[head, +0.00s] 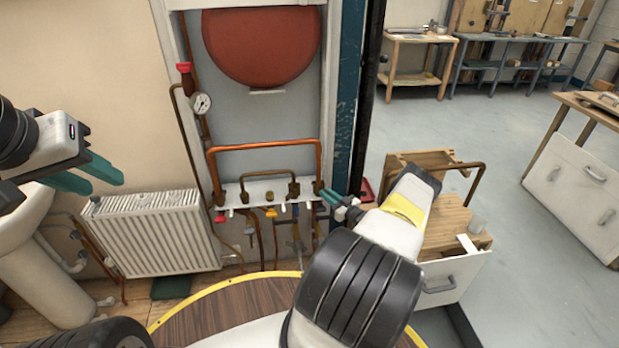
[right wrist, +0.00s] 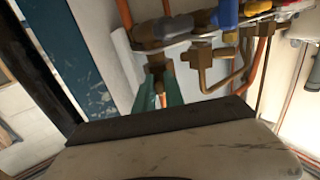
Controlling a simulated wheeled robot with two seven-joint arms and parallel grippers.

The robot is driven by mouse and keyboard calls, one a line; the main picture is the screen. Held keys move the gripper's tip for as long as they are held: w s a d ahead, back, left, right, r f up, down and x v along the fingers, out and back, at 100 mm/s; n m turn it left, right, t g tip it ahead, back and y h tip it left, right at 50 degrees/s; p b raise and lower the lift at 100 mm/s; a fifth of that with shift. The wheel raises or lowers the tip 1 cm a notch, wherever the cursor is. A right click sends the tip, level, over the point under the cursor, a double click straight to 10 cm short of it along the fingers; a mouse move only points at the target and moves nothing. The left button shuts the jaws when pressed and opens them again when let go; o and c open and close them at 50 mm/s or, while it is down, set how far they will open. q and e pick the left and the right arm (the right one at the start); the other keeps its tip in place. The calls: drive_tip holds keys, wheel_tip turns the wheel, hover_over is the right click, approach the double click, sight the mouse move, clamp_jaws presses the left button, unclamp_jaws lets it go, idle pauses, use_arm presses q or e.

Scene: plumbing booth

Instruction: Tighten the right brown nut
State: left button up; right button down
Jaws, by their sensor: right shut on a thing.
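The pipe manifold (head: 265,190) is on the wall below the red round tank. Its right brown nut shows in the right wrist view (right wrist: 158,66), at the end of the manifold. My right gripper (head: 329,193) reaches the manifold's right end; its green fingers (right wrist: 159,88) are on either side of the nut, shut on it. The fingers hide part of the nut, and in the head view it is too small to make out clearly. My left gripper (head: 92,176) is open and empty, in the air at the left above the radiator.
A copper pipe (head: 265,146) crosses above the manifold. Valves with red, yellow and blue handles hang below it. A white radiator (head: 155,232) is at the left, beside a white basin (head: 25,225).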

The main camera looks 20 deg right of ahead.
sight(316, 191)
drive_tip(key=m+h, duration=0.1)
drive_tip(key=a+m+h, duration=0.1)
drive_tip(key=h, duration=0.1)
drive_tip(key=m+h, duration=0.1)
drive_tip(key=shift+s+a+t+h, duration=0.15)
drive_tip(key=shift+a+t+h, duration=0.15)
drive_tip(key=shift+a+t, duration=0.1)
drive_tip(key=m+h, duration=0.1)
drive_tip(key=h, duration=0.1)
drive_tip(key=a+m+h, duration=0.1)
drive_tip(key=m+h, duration=0.1)
drive_tip(key=h, duration=0.1)
drive_tip(key=shift+a+m+g+h, duration=0.3)
drive_tip(key=shift+a, duration=0.1)
drive_tip(key=m+h, duration=0.1)
drive_tip(key=a+m+g+h, duration=0.1)
drive_tip(key=h, duration=0.1)
drive_tip(key=w+m+g+h, duration=0.1)
drive_tip(key=h, duration=0.1)
drive_tip(key=shift+a+m, duration=0.2)
drive_tip(key=shift+m, duration=0.1)
drive_tip(key=shift+w+a+m+g+h, duration=0.2)
drive_tip(key=shift+m+g+h, duration=0.5)
drive_tip(key=shift+g+h, duration=0.15)
drive_tip(key=shift+w+a+m+g+h, duration=0.15)
drive_tip(key=shift+w+m+g+h, duration=0.05)
drive_tip(key=shift+m+g+h, duration=0.6)
drive_tip(key=shift+w+g+h, duration=0.1)
drive_tip(key=shift+g+h, duration=0.15)
